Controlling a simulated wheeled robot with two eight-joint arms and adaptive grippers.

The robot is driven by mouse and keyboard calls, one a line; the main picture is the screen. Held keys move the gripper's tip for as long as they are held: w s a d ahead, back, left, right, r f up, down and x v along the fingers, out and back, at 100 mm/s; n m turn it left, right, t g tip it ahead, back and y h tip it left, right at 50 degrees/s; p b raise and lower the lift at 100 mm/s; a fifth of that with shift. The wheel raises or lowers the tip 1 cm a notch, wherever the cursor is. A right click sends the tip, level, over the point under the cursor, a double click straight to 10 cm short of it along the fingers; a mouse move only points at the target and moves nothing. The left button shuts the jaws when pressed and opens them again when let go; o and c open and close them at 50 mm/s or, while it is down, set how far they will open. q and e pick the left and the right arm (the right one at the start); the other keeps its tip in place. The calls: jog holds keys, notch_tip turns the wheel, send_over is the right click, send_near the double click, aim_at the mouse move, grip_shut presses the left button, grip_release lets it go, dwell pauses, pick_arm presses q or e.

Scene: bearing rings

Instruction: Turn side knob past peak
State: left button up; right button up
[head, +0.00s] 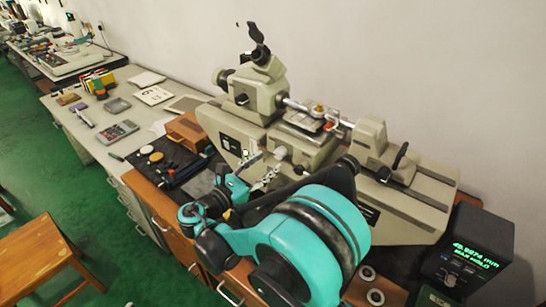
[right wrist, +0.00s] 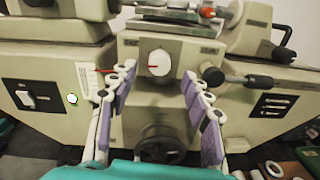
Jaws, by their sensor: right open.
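The beige measuring machine (head: 250,105) stands on the bench against the wall. A round white knob with a red mark (right wrist: 159,63) sits on its front block; it shows small in the head view (head: 281,153). Which knob is the side knob is not certain; a black knob on a short shaft (right wrist: 212,76) sticks out to the right. My right gripper (right wrist: 157,85) is open and empty, its purple-padded fingers spread left and right of the white knob with gaps on both sides; it also shows in the head view (head: 260,174). My left gripper is not in view.
A black handwheel (right wrist: 162,142) sits below the white knob. A display box (head: 468,250) with green digits in mm and "MAX HOLD" stands at right. Bearing rings (head: 371,285) lie on the bench front. A wooden stool (head: 45,260) stands on the green floor.

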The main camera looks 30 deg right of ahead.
aim_at(277, 155)
jog(key=x, duration=0.5)
jog(key=shift+b, duration=0.35)
jog(key=shift+c, duration=0.4)
grip_shut()
